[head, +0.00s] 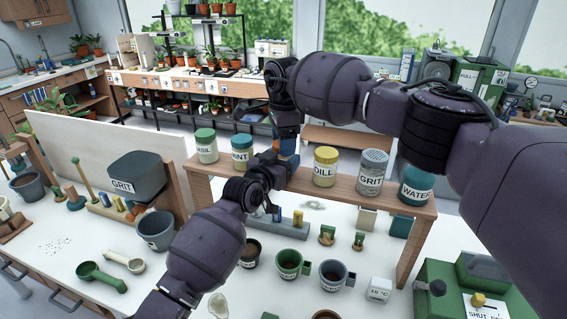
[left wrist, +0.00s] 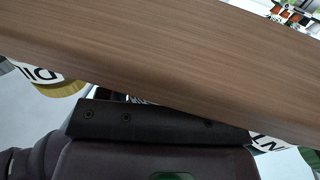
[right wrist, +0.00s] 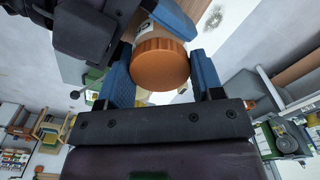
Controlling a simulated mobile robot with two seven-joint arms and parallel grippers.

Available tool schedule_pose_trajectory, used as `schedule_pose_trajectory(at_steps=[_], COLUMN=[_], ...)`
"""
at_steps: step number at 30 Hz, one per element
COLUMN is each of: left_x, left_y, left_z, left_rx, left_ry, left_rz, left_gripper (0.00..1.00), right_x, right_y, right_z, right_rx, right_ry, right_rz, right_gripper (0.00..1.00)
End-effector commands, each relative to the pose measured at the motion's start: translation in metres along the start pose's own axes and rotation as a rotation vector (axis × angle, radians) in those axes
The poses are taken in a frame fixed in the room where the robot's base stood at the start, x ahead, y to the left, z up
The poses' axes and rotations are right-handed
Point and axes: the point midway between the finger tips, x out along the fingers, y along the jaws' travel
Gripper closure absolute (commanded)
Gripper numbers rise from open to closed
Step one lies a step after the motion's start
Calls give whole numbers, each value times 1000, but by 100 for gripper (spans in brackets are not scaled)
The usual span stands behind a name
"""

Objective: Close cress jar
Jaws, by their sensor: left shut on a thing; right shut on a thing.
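The cress jar, by its place in the row, has an orange lid (right wrist: 161,64) and a pale body (right wrist: 153,30) in the right wrist view. My right gripper (right wrist: 160,80) is shut on the lid, one blue finger on each side. My left gripper (right wrist: 175,18) is shut on the jar body; one blue finger shows beside it. The lid sits against the end of the body, but I cannot tell how tight. In the head view, both grippers meet at the shelf (head: 330,190), between the mint and dill jars, and mostly hide the jar. The left wrist view shows mainly the wooden board (left wrist: 150,55).
On the shelf stand the basil jar (head: 206,146), mint jar (head: 243,150), dill jar (head: 325,166), grit shaker (head: 371,172) and water jar (head: 415,186). Pots, including a green one (head: 290,263), stand on the white bench below. A grit bin (head: 137,173) is at left.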

Motion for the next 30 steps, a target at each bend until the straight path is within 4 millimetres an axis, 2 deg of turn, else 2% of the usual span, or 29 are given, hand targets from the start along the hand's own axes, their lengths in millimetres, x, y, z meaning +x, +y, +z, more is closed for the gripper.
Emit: schedule_pose_trajectory(at_steps=[4, 13, 14, 18, 26, 30], left_x=[0, 0, 0, 0, 0, 0], left_y=[0, -1, -1, 0, 0, 0], left_z=[0, 0, 0, 0, 0, 0], left_rx=[0, 0, 0, 0, 0, 0], left_ry=[-1, -1, -1, -1, -1, -1], left_rz=[-1, -1, -1, -1, -1, -1], left_gripper=[100, 100, 100, 100, 100, 100], right_x=[0, 0, 0, 0, 0, -7], right_y=[0, 0, 0, 0, 0, 0], right_z=[0, 0, 0, 0, 0, 0], right_rx=[83, 92, 92, 92, 91, 91], right_ry=[0, 0, 0, 0, 0, 0], right_rz=[0, 0, 0, 0, 0, -1], right_gripper=[68, 68, 35, 14, 14, 14])
